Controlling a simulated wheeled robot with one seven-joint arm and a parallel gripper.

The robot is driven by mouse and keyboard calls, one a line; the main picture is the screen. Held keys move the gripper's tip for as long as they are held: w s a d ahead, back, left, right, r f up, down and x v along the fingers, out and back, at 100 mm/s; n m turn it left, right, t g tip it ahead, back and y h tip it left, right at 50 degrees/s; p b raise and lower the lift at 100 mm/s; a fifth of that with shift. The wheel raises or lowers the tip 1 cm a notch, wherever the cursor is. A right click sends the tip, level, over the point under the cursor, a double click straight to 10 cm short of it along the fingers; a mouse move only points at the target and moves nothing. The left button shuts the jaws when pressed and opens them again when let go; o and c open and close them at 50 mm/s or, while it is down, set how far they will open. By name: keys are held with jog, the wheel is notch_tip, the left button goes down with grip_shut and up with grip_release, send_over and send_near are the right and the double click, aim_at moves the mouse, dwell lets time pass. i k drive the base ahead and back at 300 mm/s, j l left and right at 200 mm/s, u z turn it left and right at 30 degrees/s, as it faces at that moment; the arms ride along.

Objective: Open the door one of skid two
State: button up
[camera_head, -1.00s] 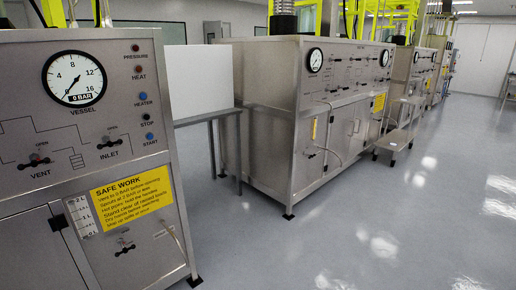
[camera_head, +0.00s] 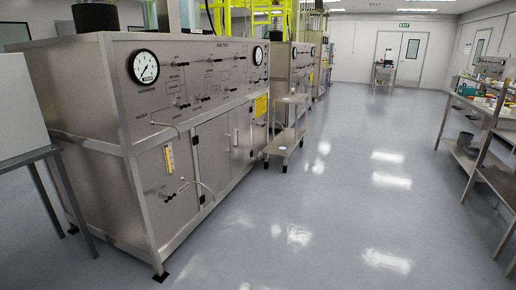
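A steel skid (camera_head: 115,130) stands at the left, with a pressure gauge (camera_head: 143,66) and a control panel on its front. The title on its panel is too small to read surely. Below the panel are closed grey cabinet doors, one nearer (camera_head: 211,155) and one farther (camera_head: 243,128), with upright handles (camera_head: 233,138) close together between them. I cannot tell which one is door one. My gripper is not in view.
A small step stand (camera_head: 287,135) stands by the skid's far end. A table (camera_head: 28,154) with a white box is at the near left. More skids (camera_head: 300,60) follow behind. A shelving bench (camera_head: 470,145) lines the right side. The grey floor between is clear.

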aim_at(214, 147)
jog(key=i+l, duration=0.1)
jog(key=i, duration=4)
jog(key=i+u, duration=0.15)
jog(key=i, duration=0.25)
jog(key=i+l+u, duration=0.15)
jog(key=i, duration=0.3)
jog(key=i+l+u, duration=0.2)
jog(key=i, duration=0.2)
